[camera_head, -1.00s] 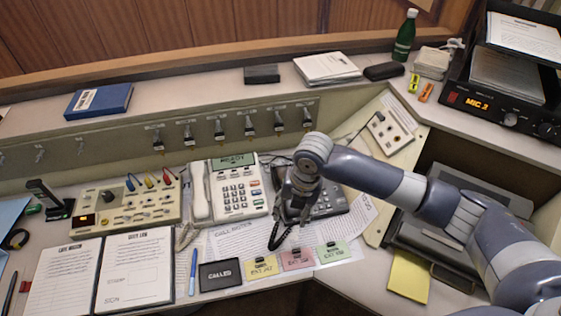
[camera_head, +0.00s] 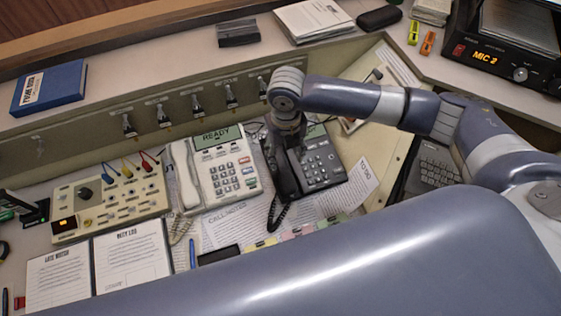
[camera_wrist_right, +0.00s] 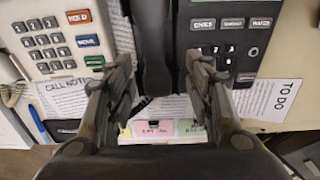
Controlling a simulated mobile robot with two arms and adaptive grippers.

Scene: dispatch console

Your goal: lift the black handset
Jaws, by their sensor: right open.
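The black handset (camera_head: 281,172) lies along the left side of a black desk phone (camera_head: 322,168) in the head view. My right gripper (camera_head: 291,146) points down over its far part and hides some of it. In the right wrist view, the handset (camera_wrist_right: 154,45) runs up and down between the two open fingers of my right gripper (camera_wrist_right: 160,66). One finger is on each side, with a visible gap at each. I cannot tell how far down the fingertips reach. The phone's keys show right of the handset. My left gripper is not in view.
A white phone (camera_head: 220,168) stands close on the left, with a switch panel (camera_head: 108,203) beyond it. Papers and tags lie in front of the black phone. A toggle-switch ledge (camera_head: 196,104) rises behind. A large grey-blue part of mine covers the lower head view.

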